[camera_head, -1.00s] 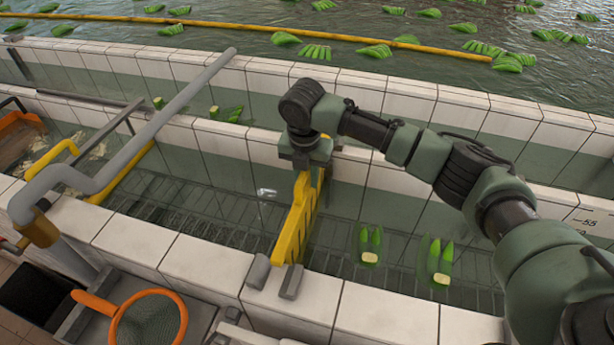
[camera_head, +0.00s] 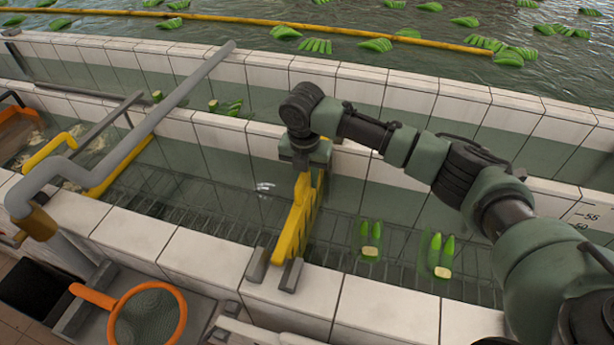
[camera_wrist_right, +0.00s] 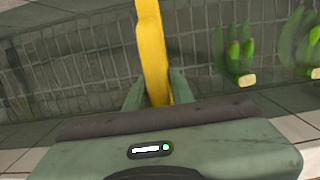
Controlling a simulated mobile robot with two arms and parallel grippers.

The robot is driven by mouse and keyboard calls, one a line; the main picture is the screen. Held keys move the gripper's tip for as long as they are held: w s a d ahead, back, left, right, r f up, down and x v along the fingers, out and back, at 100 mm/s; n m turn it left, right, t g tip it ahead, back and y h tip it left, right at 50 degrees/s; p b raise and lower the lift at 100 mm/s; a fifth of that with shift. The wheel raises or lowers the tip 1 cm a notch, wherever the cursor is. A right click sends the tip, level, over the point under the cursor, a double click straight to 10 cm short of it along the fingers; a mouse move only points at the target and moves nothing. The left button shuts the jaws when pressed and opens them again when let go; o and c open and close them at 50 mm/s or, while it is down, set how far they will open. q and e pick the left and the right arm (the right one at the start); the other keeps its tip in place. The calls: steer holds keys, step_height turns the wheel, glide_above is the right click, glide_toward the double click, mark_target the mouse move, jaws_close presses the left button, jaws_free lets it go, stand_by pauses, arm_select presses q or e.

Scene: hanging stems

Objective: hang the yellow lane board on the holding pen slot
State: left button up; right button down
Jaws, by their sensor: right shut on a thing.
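The yellow lane board (camera_head: 297,222) stands on edge across the water channel in the head view. Its near end sits between two grey blocks of the slot (camera_head: 274,268) on the near tiled wall; I cannot tell how deep it is seated. My right gripper (camera_head: 305,168) is shut on the board's top near its far end. The right wrist view shows the yellow board (camera_wrist_right: 152,50) rising between the fingers (camera_wrist_right: 155,90). My left gripper is not in view.
Green banana pieces (camera_head: 370,240) float in the channel right of the board. A grey pipe (camera_head: 130,140) crosses at the left. An orange-rimmed net (camera_head: 148,315) lies at the front left. The near wall's tiles (camera_head: 385,310) are clear on the right.

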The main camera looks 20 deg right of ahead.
steer(key=shift+f, duration=0.35)
jaws_free()
steer(key=shift+f, duration=0.1)
stand_by(0.5)
steer(key=r+p, duration=0.6)
steer(key=p, duration=0.1)
steer(key=s+r+p, duration=0.1)
steer(key=r+p, duration=0.3)
steer(key=shift+a+r, duration=0.1)
steer(key=shift+a, duration=0.25)
stand_by(0.6)
stand_by(0.4)
